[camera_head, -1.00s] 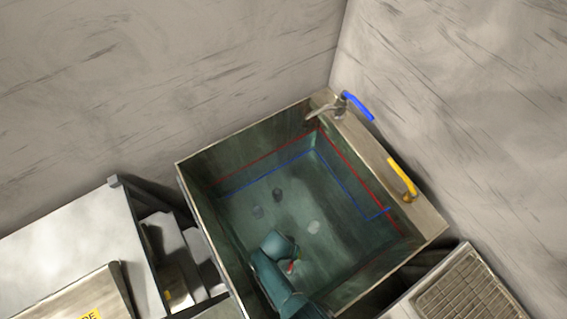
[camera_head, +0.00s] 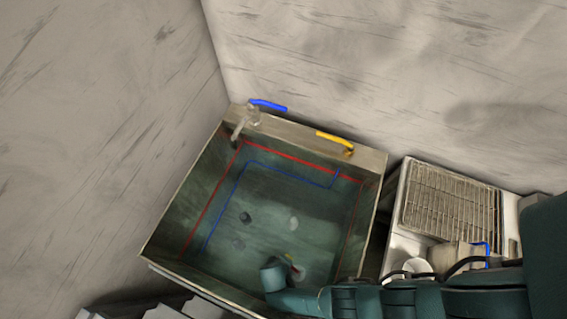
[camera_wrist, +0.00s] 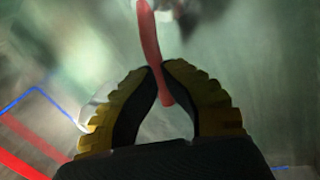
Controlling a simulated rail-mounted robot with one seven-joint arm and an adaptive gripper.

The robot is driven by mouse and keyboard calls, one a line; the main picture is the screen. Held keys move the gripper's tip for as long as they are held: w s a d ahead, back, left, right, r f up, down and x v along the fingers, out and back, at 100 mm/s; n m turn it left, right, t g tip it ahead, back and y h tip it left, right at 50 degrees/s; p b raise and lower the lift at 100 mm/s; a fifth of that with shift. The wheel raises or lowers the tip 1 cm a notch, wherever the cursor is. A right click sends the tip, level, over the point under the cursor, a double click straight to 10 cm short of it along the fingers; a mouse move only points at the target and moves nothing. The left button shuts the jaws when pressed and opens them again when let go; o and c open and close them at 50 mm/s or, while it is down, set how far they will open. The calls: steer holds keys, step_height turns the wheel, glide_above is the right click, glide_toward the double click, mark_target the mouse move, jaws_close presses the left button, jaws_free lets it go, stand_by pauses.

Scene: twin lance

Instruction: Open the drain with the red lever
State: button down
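The red lever (camera_wrist: 147,32) runs down from the top of the wrist view, and its end lies between my two fingertips. My gripper (camera_wrist: 161,68) has its yellow, dark-lined fingers closed in on both sides of the lever, apparently touching it. In the head view my gripper (camera_head: 293,262) is low inside the sink (camera_head: 160,245), near its front right. The drain itself cannot be made out clearly.
A blue-handled tap (camera_head: 268,105) and a yellow handle (camera_head: 334,138) stand on the sink's back ledge. Several round spots mark the basin floor. Red and blue lines run around the basin. A wire rack (camera_head: 450,208) and dishes stand to the right. Walls close off the back.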

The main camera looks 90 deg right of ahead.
steer(key=shift+s+f, duration=0.15)
steer(key=c, duration=1.1)
jaws_free()
steer(key=shift+o, duration=0.2)
step_height(320, 180, up, 10)
steer(key=shift+c, duration=0.4)
